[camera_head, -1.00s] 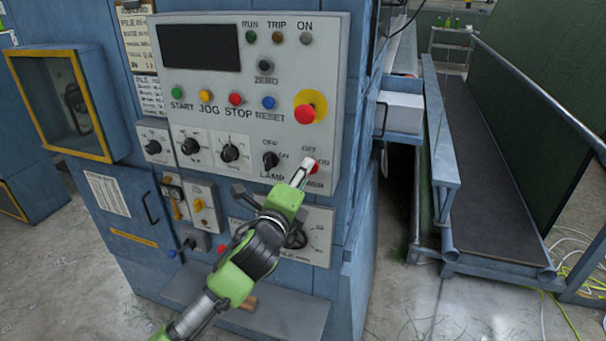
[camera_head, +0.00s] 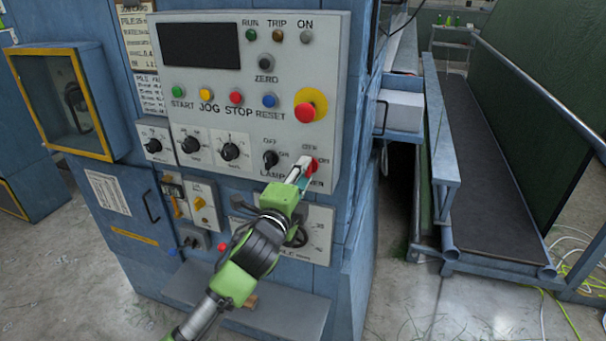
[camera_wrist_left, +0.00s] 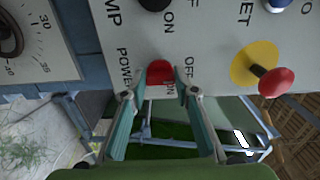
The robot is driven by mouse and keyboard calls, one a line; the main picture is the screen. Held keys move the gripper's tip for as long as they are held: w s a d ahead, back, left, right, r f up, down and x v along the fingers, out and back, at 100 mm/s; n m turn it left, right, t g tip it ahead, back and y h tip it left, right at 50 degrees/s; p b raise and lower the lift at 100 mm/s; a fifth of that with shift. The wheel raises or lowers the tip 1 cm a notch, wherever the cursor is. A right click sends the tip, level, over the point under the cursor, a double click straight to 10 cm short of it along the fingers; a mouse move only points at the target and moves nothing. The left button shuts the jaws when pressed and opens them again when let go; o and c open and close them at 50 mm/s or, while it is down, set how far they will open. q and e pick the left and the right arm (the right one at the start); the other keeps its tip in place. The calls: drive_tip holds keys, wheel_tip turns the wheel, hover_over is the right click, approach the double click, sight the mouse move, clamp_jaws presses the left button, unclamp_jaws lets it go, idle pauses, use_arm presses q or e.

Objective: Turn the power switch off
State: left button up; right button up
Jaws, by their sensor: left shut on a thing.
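The power switch is a red rotary knob (camera_head: 314,166) at the lower right of the grey control panel, with OFF and ON labels beside it. My left gripper (camera_head: 305,172) reaches up to it from below left and is shut on it. In the left wrist view the red knob (camera_wrist_left: 161,71) sits between the two fingertips (camera_wrist_left: 160,93), with POWER printed on one side and OFF on the other. The fingers partly hide the knob in the head view, and I cannot tell exactly which label it points at. My right gripper is not in view.
The black lamp switch (camera_head: 270,159) is close to the left of the power switch. A red emergency button (camera_head: 305,113) on a yellow disc is above. A dial (camera_head: 298,236) sits below, behind my arm. A conveyor (camera_head: 500,150) stands to the right.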

use_arm(q)
drive_tip(key=o, duration=1.1)
drive_tip(key=v, duration=1.2)
